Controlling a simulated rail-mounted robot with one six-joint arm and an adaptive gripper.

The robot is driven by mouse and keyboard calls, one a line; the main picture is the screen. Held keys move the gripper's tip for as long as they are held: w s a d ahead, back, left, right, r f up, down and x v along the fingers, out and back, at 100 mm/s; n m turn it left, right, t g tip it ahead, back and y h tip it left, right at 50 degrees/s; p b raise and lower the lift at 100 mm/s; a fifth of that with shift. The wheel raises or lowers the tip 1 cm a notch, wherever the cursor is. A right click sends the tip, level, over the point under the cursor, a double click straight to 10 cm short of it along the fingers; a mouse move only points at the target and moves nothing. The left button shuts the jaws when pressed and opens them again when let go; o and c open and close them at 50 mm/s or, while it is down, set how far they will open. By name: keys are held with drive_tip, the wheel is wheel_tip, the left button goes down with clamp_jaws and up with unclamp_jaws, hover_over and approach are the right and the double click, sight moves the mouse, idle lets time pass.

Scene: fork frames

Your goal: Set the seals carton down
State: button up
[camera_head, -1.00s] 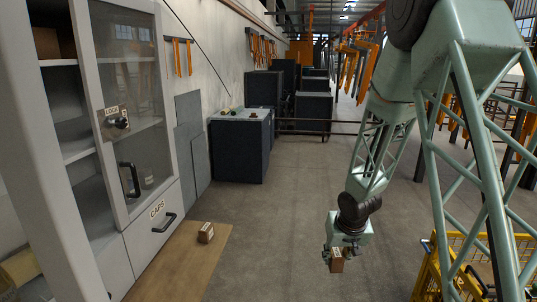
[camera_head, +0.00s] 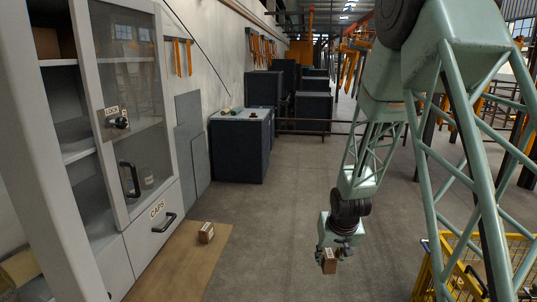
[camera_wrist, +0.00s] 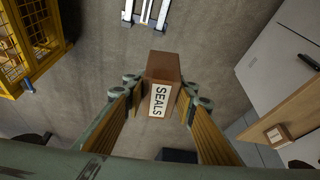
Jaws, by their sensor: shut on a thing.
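The seals carton (camera_wrist: 163,77) is a small brown box with a white label reading SEALS. My gripper (camera_head: 336,258) is shut on it and holds it in the air above the grey floor. In the wrist view the carton sits between the two yellow-padded fingers of my gripper (camera_wrist: 160,105). In the head view the carton (camera_head: 329,262) hangs at the end of my arm, right of the wooden board and apart from it.
A wooden board (camera_head: 180,262) lies before the grey cabinet (camera_head: 80,100), with another small brown carton (camera_head: 206,233) on it. The cabinet has a CAPS drawer (camera_head: 157,220). A yellow cage (camera_head: 455,272) stands at lower right. A dark cabinet (camera_head: 240,150) stands farther back. The floor between is clear.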

drive_tip(key=shift+f, duration=0.1)
drive_tip(key=s+f, duration=0.7)
drive_tip(key=f, duration=0.1)
drive_tip(key=shift+f, duration=0.3)
drive_tip(key=shift+d, duration=0.1)
idle(0.4)
drive_tip(key=d, duration=0.6)
drive_tip(key=shift+d, duration=0.4)
drive_tip(key=shift+d, duration=0.1)
